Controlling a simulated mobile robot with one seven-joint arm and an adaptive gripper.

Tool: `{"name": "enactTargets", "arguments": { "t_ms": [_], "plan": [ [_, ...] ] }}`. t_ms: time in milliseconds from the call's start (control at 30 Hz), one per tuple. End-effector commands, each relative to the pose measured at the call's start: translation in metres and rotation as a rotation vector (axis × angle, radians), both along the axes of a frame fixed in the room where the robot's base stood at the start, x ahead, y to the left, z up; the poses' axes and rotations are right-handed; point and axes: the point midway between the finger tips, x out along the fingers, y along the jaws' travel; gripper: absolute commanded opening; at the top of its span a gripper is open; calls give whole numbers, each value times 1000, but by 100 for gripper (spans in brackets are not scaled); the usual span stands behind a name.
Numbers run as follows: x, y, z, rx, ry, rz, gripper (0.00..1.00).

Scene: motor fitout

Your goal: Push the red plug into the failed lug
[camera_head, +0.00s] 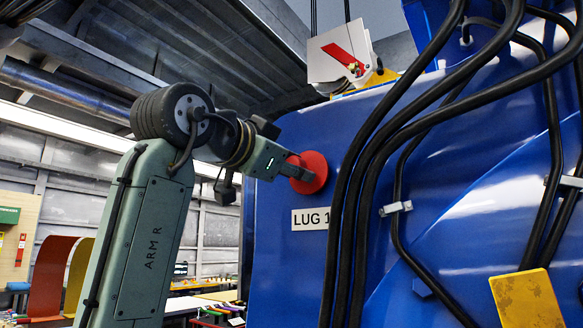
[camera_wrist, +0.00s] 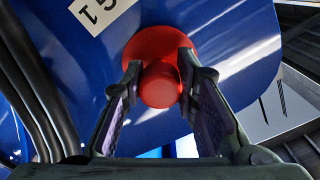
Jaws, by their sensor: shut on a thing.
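The red plug (camera_head: 315,172) is a round red disc with a smaller round knob. It sits against the blue motor housing just above the white LUG label (camera_head: 310,218), whose last characters are partly covered by cables. My gripper (camera_head: 291,168) reaches it from the left and is shut on the plug. In the wrist view my gripper (camera_wrist: 160,80) has one finger on each side of the knob of the red plug (camera_wrist: 161,86), and the disc lies flat toward the blue surface. The lug opening is hidden behind the disc, so I cannot tell how deep the plug sits.
Thick black cables (camera_head: 362,165) run down the blue housing (camera_head: 275,260) close to the right of the plug. A white lifting part with a red stripe (camera_head: 340,50) hangs above. A yellow block (camera_head: 526,298) is at the lower right. The space left of the housing is open.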

Motion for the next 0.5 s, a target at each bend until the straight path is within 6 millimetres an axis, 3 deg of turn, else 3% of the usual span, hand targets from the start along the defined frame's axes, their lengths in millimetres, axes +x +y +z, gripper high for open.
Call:
{"name": "enactTargets", "arguments": {
  "t_ms": [467,500],
  "plan": [
    [9,-7,0,0,-1,1,0],
    [9,-7,0,0,-1,1,29]
  ]
}}
